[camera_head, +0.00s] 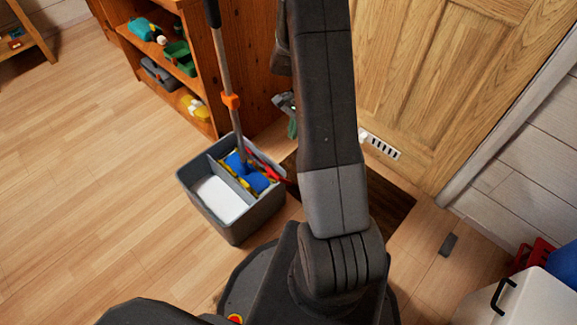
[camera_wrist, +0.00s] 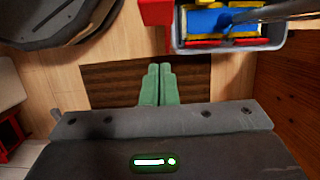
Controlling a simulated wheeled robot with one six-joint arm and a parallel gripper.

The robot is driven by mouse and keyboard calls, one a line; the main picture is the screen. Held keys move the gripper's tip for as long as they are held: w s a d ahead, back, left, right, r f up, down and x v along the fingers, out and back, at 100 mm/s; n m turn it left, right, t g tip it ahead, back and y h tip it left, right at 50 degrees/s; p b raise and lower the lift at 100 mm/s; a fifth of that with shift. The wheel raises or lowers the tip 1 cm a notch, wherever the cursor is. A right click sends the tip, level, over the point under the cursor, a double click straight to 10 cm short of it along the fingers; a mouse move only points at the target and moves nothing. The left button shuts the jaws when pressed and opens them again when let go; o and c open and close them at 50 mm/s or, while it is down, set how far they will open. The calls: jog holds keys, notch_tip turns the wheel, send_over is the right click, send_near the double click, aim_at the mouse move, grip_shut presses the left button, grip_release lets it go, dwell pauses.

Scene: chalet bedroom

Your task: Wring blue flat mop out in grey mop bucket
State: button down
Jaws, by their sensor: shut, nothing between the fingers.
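The blue flat mop (camera_head: 248,172) has its blue head in the right compartment of the grey mop bucket (camera_head: 232,226), within a yellow and red wringer. Its grey handle (camera_head: 224,75), with an orange clip, rises upright and leans slightly left. A red lever (camera_head: 268,165) slopes down to the wringer's right. The wrist view shows the blue mop head (camera_wrist: 205,22) and the bucket's rim (camera_wrist: 230,48) at the top right. My gripper (camera_wrist: 159,68) has its green fingers shut together and empty, apart from the bucket. In the head view my gripper (camera_head: 292,128) is mostly hidden behind my arm.
The bucket's left compartment holds a white surface, perhaps liquid. A dark brown mat (camera_head: 385,205) lies by the wooden door (camera_head: 430,80). A wooden shelf (camera_head: 165,60) with cleaning things stands behind the bucket. A white bin (camera_head: 525,300) is at lower right. Floor on the left is clear.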

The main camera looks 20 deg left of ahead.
jog(key=shift+f, duration=0.2)
jog(key=shift+s+a+r+b+x, duration=0.15)
jog(key=shift+s+b+x, duration=0.5)
jog(key=shift+x, duration=1.45)
jog(key=shift+s+a+r+b+x, duration=0.2)
jog(key=shift+b+x, duration=0.85)
jog(key=shift+x, duration=1.1)
jog(key=shift+s+a+b+x, duration=0.3)
jog(key=shift+b+x, duration=0.55)
jog(key=shift+x, duration=1.25)
jog(key=shift+s, duration=0.15)
